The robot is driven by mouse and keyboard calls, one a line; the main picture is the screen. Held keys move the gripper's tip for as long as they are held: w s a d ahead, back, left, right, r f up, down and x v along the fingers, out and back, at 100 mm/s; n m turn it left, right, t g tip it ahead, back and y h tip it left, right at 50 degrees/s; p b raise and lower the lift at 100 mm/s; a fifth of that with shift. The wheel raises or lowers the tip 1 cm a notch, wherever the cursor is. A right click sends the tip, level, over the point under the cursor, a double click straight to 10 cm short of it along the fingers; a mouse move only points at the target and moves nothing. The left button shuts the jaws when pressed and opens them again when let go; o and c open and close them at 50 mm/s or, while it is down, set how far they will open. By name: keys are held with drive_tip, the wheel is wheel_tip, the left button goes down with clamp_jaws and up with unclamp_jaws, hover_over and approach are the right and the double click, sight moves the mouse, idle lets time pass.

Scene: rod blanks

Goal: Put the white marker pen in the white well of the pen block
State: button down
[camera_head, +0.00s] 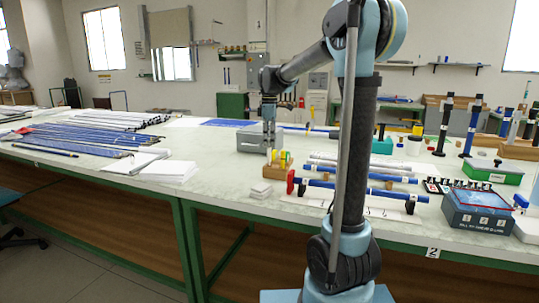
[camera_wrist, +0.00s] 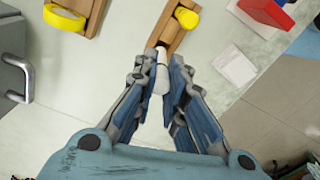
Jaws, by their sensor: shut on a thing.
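The white marker pen (camera_wrist: 161,74) is between the fingertips of my gripper (camera_wrist: 161,78) in the wrist view. Its far end lies close to the near end of a small wooden block (camera_wrist: 172,39), which appears to be the pen block. A yellow round piece (camera_wrist: 187,18) stands at the block's other end. I cannot tell whether the pen touches the block or enters a well; the well colours are not readable.
A grey box with a handle (camera_head: 256,145) stands beside my gripper; it also shows in the wrist view (camera_wrist: 14,76). Blue and white rods (camera_head: 365,172) lie to the right.

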sight(269, 161)
drive_tip(key=shift+f, duration=2.2)
drive_tip(key=shift+f, duration=0.1)
drive_tip(key=c, duration=1.7)
unclamp_jaws()
drive_tip(key=shift+o, duration=0.2)
wheel_tip(269, 161, up, 12)
drive_tip(key=shift+r, duration=0.1)
drive_tip(key=shift+s, duration=0.1)
